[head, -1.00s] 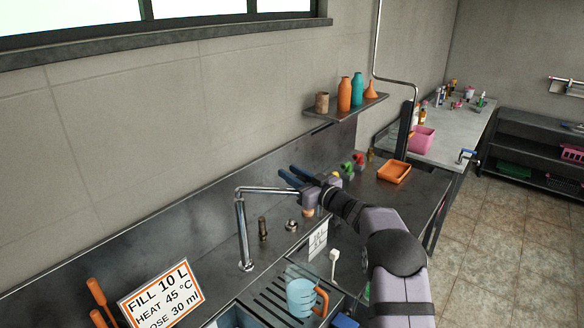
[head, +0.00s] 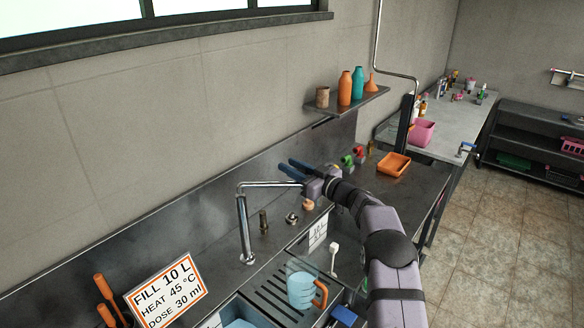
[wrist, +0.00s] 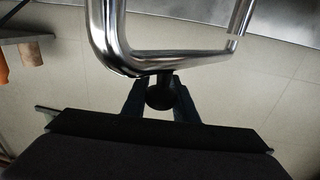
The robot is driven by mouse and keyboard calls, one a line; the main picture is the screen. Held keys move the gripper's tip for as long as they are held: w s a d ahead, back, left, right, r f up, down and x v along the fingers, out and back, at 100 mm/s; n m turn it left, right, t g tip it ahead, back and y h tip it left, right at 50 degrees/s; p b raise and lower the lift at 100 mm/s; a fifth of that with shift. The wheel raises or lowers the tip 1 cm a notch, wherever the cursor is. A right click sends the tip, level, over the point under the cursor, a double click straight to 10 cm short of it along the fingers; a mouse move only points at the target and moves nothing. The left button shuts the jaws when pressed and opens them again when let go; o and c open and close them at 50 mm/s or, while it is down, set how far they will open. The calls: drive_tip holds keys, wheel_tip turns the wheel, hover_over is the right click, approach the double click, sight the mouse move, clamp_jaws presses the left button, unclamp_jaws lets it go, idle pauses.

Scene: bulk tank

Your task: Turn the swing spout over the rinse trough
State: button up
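The chrome swing spout (head: 270,184) rises from a post at the back of the counter, and its arm points right toward my gripper. My gripper (head: 286,163) is at the spout's outer end, with its blue fingers reaching to the left. In the wrist view the bent spout pipe (wrist: 180,62) crosses the upper part. A dark round knob (wrist: 160,93) below the pipe sits between the fingers of my gripper (wrist: 160,84). I cannot tell whether the fingers press on it. A recessed area lies right of the ribbed drainboard (head: 262,290); I cannot tell whether it is the rinse trough.
A blue jug (head: 300,291) with an orange handle stands on the drainboard. A sign (head: 166,290) leans at the front left. A small brass fitting (head: 263,221) and a metal knob (head: 292,218) stand behind the drainboard. An orange tray (head: 394,164) is farther right. A wall shelf (head: 350,104) holds bottles.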

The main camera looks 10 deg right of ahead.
sight(305, 173)
drive_tip(key=o, duration=0.4)
drive_tip(key=shift+o, duration=0.2)
drive_tip(key=shift+b+v, duration=2.15)
drive_tip(key=shift+v, duration=1.5)
drive_tip(key=shift+c, duration=0.4)
